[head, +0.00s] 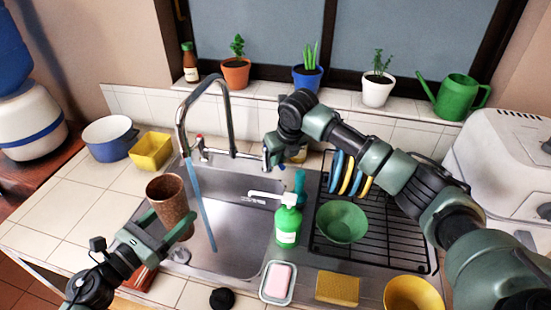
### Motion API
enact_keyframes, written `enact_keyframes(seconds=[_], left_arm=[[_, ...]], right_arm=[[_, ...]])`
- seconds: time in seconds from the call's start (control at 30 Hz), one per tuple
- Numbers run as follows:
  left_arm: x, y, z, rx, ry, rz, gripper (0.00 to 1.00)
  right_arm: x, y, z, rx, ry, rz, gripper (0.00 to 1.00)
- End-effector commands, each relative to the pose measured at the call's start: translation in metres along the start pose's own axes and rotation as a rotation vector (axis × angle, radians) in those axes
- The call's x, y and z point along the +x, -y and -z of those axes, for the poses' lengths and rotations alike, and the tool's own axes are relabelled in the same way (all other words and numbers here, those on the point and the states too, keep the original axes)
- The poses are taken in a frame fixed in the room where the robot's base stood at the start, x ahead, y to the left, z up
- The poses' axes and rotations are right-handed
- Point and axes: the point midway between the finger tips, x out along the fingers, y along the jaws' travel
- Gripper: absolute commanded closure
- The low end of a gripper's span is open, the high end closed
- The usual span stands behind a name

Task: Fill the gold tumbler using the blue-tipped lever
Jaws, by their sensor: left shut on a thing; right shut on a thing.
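The gold tumbler (172,203), brownish and speckled, is roughly upright over the left side of the sink, its open rim facing up. My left gripper (168,228) is shut on its lower part. A blue stream of water (201,200) falls from the arched faucet (230,112) into the basin, passing just right of the tumbler; none is seen entering it. My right gripper (270,152) is shut at the right end of the faucet base. The blue-tipped lever is not clearly visible there; my gripper hides that spot. The red-tipped lever (200,141) stands at the left end.
A green soap bottle (287,225) stands at the sink's right edge, beside a dish rack (385,250) holding a green bowl (342,222) and plates. A yellow container (151,152) and blue pot (110,138) sit left. The sink basin (235,225) is otherwise clear.

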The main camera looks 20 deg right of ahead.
Motion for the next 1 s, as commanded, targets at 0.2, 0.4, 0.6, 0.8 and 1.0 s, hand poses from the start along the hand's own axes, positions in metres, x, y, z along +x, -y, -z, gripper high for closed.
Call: enact_keyframes(seconds=[0.2, 0.4, 0.6, 0.8, 1.0], left_arm=[[0.0002, -0.0002, -0.0014, 0.001, 0.002, 0.000, 1.00], [0.0002, -0.0002, -0.0014, 0.001, 0.002, 0.000, 1.00], [0.0002, -0.0002, -0.0014, 0.001, 0.002, 0.000, 1.00], [0.0002, -0.0002, -0.0014, 0.001, 0.002, 0.000, 1.00], [0.0002, -0.0002, -0.0014, 0.001, 0.002, 0.000, 1.00]], right_arm=[[-0.0010, 0.0026, -0.0013, -0.025, 0.004, -0.011, 1.00], [-0.0010, 0.0027, -0.0013, -0.027, 0.005, -0.012, 1.00], [-0.0010, 0.0026, -0.0013, -0.026, 0.005, -0.011, 0.71], [-0.0006, 0.0025, -0.0007, -0.026, 0.003, -0.011, 0.65], [-0.0042, 0.0027, -0.0008, -0.026, 0.003, -0.011, 0.65]])
